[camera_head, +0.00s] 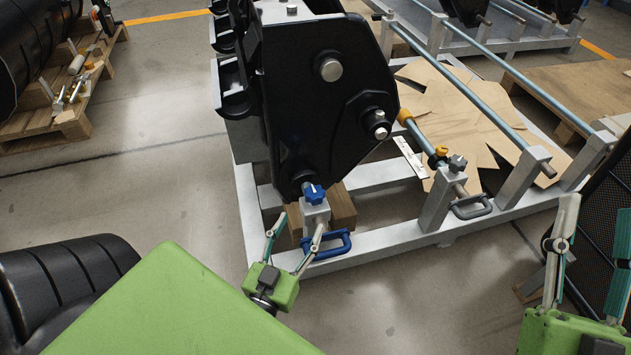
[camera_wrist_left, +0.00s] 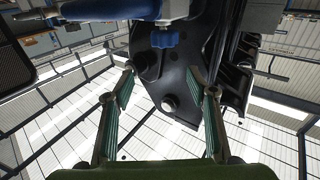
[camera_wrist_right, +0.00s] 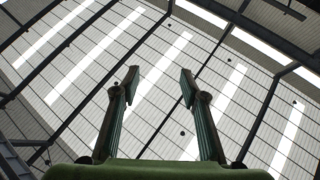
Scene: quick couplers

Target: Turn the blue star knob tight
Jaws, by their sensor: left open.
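The blue star knob (camera_head: 313,194) sits on top of a short grey post (camera_head: 315,213) at the foot of the large black coupler (camera_head: 320,90). My left gripper (camera_head: 298,222) is open and empty, its fingers pointing up at the post from the near side. In the left wrist view the blue knob (camera_wrist_left: 165,40) shows beyond the fingertips and between their lines; the left gripper (camera_wrist_left: 164,72) appears apart from it. My right gripper (camera_head: 596,204) is open and empty at the far right; the right wrist view shows its spread fingers (camera_wrist_right: 160,75) against the ceiling.
A blue handle (camera_head: 330,246) sticks out low beside the post, close to my left fingers. The grey frame (camera_head: 385,248) carries long rods (camera_head: 480,85), a second post with a grey handle (camera_head: 472,208) and cardboard (camera_head: 450,110). A dark mesh panel (camera_head: 600,215) stands at right.

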